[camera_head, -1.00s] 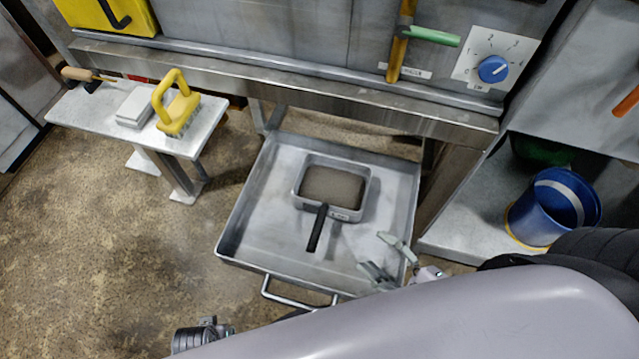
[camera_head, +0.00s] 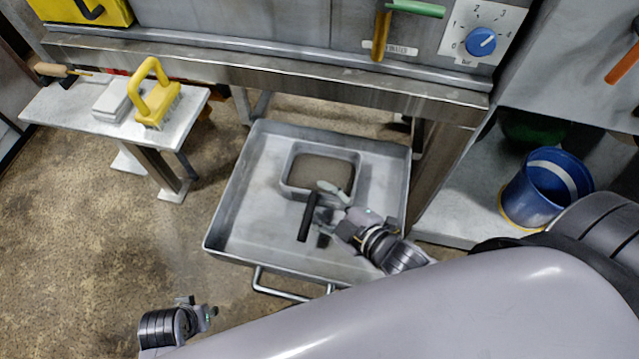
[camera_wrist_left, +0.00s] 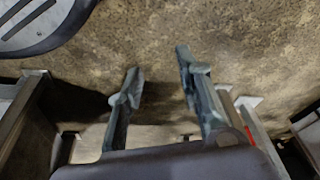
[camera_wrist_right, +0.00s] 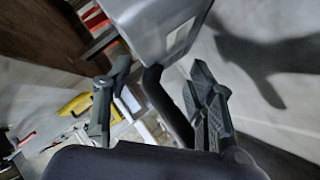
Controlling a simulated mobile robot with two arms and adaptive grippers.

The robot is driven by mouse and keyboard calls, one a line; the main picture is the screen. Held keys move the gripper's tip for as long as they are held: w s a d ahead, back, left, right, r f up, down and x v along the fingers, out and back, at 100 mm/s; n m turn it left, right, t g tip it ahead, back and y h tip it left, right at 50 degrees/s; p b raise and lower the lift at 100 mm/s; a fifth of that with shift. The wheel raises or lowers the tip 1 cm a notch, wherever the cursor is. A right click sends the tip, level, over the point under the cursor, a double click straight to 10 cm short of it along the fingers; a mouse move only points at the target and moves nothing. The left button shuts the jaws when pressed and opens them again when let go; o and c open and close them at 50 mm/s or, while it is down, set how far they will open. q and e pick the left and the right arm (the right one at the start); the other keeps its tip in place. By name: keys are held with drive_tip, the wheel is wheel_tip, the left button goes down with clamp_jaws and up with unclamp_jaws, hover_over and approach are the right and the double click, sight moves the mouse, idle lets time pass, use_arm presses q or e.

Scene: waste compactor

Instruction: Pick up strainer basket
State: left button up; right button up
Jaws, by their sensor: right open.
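The strainer basket (camera_head: 320,172) is a square metal frame with a dark mesh and a black handle (camera_head: 308,217). It sits in a large metal tray (camera_head: 240,235), its handle pointing toward me. My right gripper (camera_head: 326,204) is open just beside the handle, low over the tray. In the right wrist view, the black handle (camera_wrist_right: 165,100) shows between the two spread fingers (camera_wrist_right: 158,80); contact cannot be told. The basket's metal side (camera_wrist_right: 150,25) shows above. My left gripper (camera_wrist_left: 158,70) is open and empty above the floor.
A low bench (camera_head: 60,107) at left holds a yellow-handled brush (camera_head: 155,100), a grey block (camera_head: 112,100) and a wooden-handled tool (camera_head: 52,70). A blue bucket (camera_head: 540,195) stands on the right. A steel beam (camera_head: 270,75) runs behind the tray. Floor at left is clear.

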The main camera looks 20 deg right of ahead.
drive_tip(key=shift+x, duration=0.75)
drive_tip(key=shift+c, duration=0.3)
clamp_jaws()
drive_tip(key=shift+a+f, duration=0.1)
